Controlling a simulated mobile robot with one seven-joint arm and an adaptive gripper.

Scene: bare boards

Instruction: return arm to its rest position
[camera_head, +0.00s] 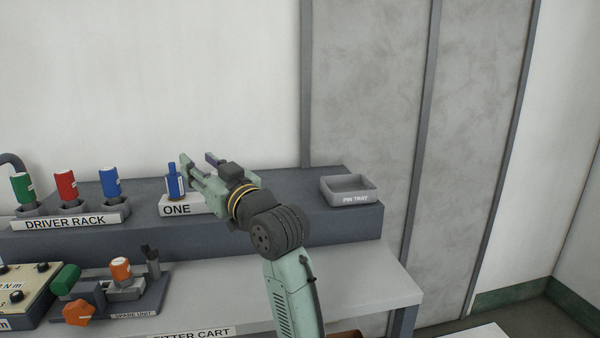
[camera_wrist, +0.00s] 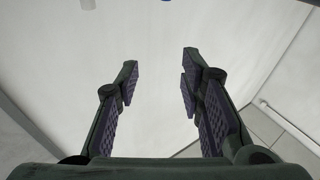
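My arm reaches up from the bottom of the head view over the bench. My gripper (camera_head: 198,158) is raised by the back shelf, close to a blue bottle-like item (camera_head: 174,183) at the block labelled ONE (camera_head: 177,210). In the head view the item is to the left of the fingers; I cannot tell the exact gap in depth. In the wrist view my gripper (camera_wrist: 158,72) has its two fingers wide apart with nothing between them. A small bit of blue shows at the top edge of that view.
A driver rack (camera_head: 72,221) with green, red and blue handles stands left on the raised shelf. A grey pin tray (camera_head: 349,189) sits at the shelf's right end. A spare unit (camera_head: 133,312) with an orange-topped part is on the lower bench. The bench's right front is clear.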

